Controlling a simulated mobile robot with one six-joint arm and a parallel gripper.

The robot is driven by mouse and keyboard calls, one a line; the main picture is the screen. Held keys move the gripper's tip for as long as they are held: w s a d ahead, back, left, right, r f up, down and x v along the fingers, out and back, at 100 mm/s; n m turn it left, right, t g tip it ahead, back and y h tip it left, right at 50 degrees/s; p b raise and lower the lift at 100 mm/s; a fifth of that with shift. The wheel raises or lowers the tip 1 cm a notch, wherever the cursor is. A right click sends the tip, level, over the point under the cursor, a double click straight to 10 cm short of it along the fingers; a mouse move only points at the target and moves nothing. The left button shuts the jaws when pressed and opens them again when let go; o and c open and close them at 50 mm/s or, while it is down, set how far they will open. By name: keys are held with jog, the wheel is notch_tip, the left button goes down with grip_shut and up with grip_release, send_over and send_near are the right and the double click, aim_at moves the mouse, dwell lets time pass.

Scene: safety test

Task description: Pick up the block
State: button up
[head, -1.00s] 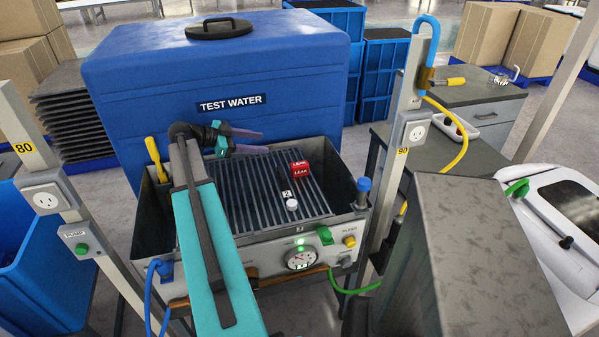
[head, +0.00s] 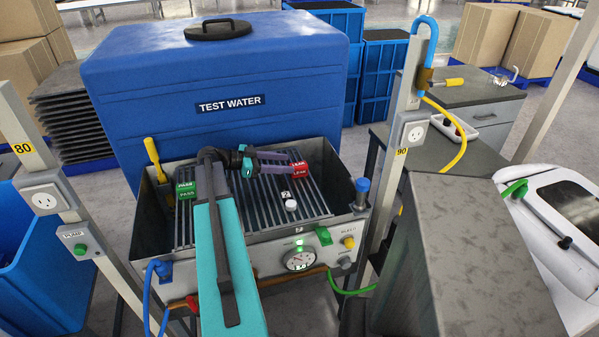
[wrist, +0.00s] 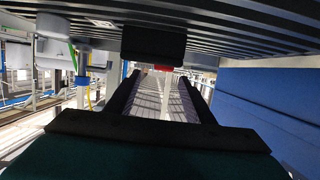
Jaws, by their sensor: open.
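A red block (head: 300,170) labelled LEAK sits on the right part of the ribbed rack in the metal basin. A green block (head: 187,190) labelled PASS sits at the rack's left side. My gripper (head: 292,163) is open and points right across the rack, its fingertips close to the red block in the head view. I cannot tell whether they touch it. In the wrist view my fingers (wrist: 160,97) are spread with nothing held between them. A sliver of red (wrist: 163,68) shows just past a dark block-like thing (wrist: 153,43).
The ribbed rack (head: 253,207) lies inside the metal basin (head: 333,225). A white round cap (head: 291,205) is on it, near a small "2" tag (head: 286,194). The blue TEST WATER tank (head: 150,110) stands behind. A blue-topped post (head: 362,190) is at the right rim.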

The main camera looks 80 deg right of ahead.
aim_at(300, 164)
jog(key=shift+x, duration=0.75)
jog(key=shift+s, duration=0.1)
jog(key=shift+f+p+x, duration=0.1)
jog(key=shift+p+x, duration=0.55)
jog(key=shift+x, duration=0.6)
jog(key=shift+f+p+x, duration=0.15)
jog(key=shift+p+x, duration=0.45)
jog(key=shift+x, duration=0.7)
jog(key=shift+d, duration=0.1)
jog(key=c, duration=1.1)
jog(key=shift+r, duration=0.15)
